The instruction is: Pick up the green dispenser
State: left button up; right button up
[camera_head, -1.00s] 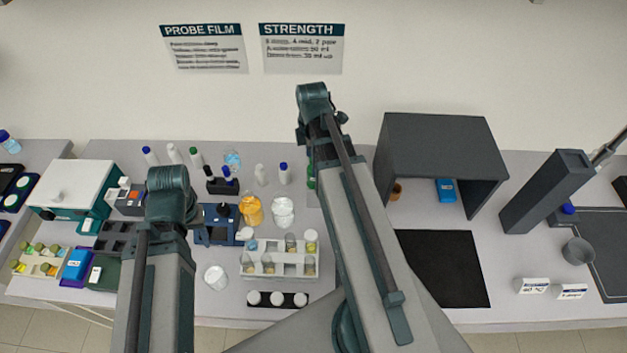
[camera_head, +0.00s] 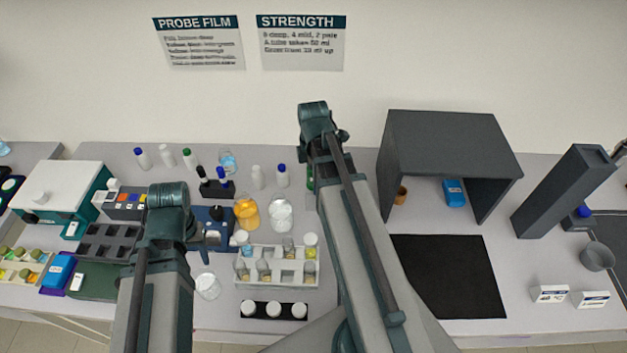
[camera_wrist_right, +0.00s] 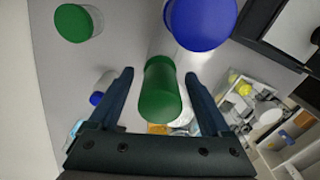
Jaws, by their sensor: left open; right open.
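The green dispenser (camera_wrist_right: 160,95) is a green cylinder, seen nearly end-on between the two fingers of my right gripper (camera_wrist_right: 163,80) in the right wrist view. The fingers are spread, with a visible gap on each side of it. In the head view only a green sliver (camera_head: 310,178) shows beside my right forearm, which hides the rest. My left gripper (camera_head: 170,200) is over the left part of the bench, its fingers mostly hidden by its own wrist.
In the right wrist view a blue-capped bottle (camera_wrist_right: 200,22) and a green-capped bottle (camera_wrist_right: 78,22) stand close by. An orange flask (camera_head: 246,212), a clear flask (camera_head: 280,214) and a white vial rack (camera_head: 250,281) lie between my arms. A dark grey hood (camera_head: 450,140) stands to the right.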

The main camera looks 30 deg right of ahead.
pick_arm(q)
jog(key=shift+f, duration=0.1)
pick_arm(e)
jog(key=shift+f, duration=0.1)
jog(key=c, duration=1.2)
